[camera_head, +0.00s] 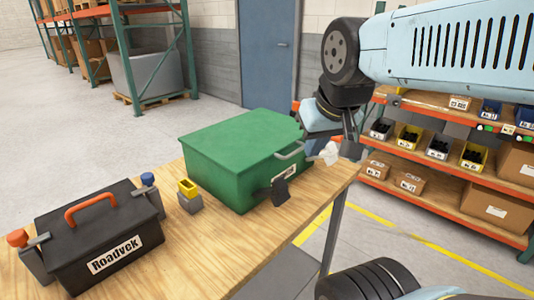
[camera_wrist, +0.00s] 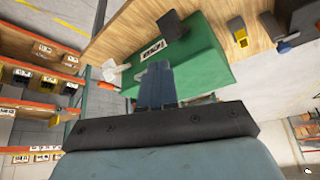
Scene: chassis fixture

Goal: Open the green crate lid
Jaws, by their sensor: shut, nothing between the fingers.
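The green crate (camera_head: 245,158) stands on the wooden table, its lid (camera_head: 243,135) down. Its near side has a grey handle (camera_head: 289,152), a white label and a black latch (camera_head: 280,190). In the wrist view the green crate (camera_wrist: 205,60) lies behind my fingers, with its label (camera_wrist: 153,50) just beyond the tips. My gripper (camera_head: 351,147) is at the crate's right end, beside the handle side, partly hidden by my wrist. In the wrist view my gripper (camera_wrist: 159,66) has its fingers together and empty. Whether the fingertips touch the crate cannot be told.
A crumpled white item (camera_head: 330,153) lies at the table's right edge, near my gripper. A black toolbox (camera_head: 98,235) with an orange handle and a small yellow-topped block (camera_head: 189,192) stand left of the crate. Shelves with bins (camera_head: 438,148) are at the right.

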